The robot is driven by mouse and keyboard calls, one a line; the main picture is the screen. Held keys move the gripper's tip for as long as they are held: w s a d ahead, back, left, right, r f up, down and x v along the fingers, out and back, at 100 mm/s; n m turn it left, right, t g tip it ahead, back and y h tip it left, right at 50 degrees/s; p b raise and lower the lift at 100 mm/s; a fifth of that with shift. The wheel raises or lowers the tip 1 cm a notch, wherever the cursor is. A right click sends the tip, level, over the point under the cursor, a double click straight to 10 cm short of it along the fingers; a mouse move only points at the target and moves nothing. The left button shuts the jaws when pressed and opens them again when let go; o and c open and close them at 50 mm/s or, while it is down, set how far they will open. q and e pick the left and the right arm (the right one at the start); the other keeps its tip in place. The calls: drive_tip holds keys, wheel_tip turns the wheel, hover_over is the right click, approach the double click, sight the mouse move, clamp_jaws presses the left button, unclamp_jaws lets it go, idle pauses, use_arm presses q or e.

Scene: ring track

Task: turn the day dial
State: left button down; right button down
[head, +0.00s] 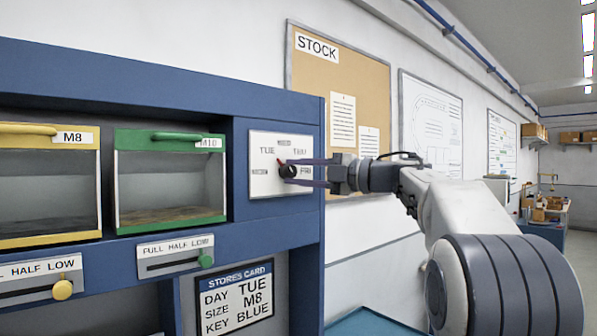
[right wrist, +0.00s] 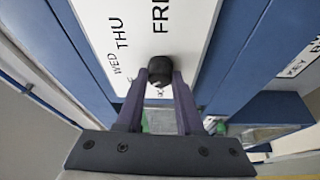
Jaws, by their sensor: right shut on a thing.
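The day dial is a white plate (head: 262,185) on the blue cabinet's right part, with a black round knob (head: 288,171). Day labels sit around the knob; TUE is upper left, THU upper right and FRI right. A small red mark shows at the knob's upper left, towards TUE. My right gripper (head: 292,173) reaches in from the right, its purple fingers shut on the knob. In the right wrist view the knob (right wrist: 160,68) sits between the two fingertips, with THU and FRI readable beyond. My left gripper is out of view.
The stores card (head: 237,298) below reads DAY TUE, SIZE M8, KEY BLUE. Left of the dial are a green-framed M10 bin (head: 170,222) and a yellow-framed M8 bin (head: 50,240), with slider knobs below. A STOCK board (head: 367,77) hangs on the wall behind.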

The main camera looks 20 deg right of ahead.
drive_tip(key=shift+n, duration=0.6)
drive_tip(key=c, duration=0.5)
unclamp_jaws()
drive_tip(key=shift+c, duration=0.2)
drive_tip(key=b+v, duration=0.3)
drive_tip(key=v, duration=0.7)
drive_tip(key=shift+s+r, duration=0.15)
drive_tip(key=shift+r, duration=0.05)
drive_tip(key=shift+d, duration=0.15)
